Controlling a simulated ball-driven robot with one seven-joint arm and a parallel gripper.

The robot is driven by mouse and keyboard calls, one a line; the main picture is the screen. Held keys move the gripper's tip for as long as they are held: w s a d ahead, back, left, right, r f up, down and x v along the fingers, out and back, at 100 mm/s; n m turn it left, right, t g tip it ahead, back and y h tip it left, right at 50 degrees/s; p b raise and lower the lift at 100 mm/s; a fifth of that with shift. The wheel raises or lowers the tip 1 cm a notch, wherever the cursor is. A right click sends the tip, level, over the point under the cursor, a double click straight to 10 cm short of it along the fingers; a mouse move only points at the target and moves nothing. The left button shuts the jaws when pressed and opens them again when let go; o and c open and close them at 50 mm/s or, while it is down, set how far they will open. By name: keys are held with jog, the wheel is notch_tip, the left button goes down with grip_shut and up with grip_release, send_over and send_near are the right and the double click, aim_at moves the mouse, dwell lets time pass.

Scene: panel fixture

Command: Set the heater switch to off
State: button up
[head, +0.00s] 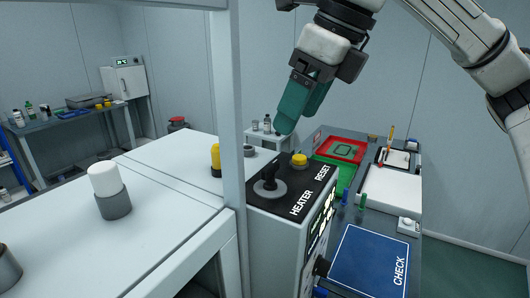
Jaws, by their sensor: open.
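The heater switch (269,177) is a black lever on a round grey base. It stands on the black top panel (281,209) of a white box, beside the white word HEATER. Its lever stands up from the base; I cannot tell which setting it is in, and no on or off marks are readable. My gripper (298,119) has teal fingers pointing down. It is open and empty in the picture, above the panel and apart from the switch.
A yellow button (299,159) stands just behind the switch near the word RESET. A pale upright post (228,110) stands close on the left. A blue CHECK mat (369,262), a red tray (338,147) and white trays lie on the right-hand bench.

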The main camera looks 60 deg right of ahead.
aim_at(272, 165)
jog(key=p+x, duration=0.1)
jog(key=x, duration=0.9)
jog(key=shift+w+a+p, duration=0.1)
jog(key=shift+a+p, duration=0.05)
jog(key=shift+p, duration=0.25)
jog(key=c, duration=1)
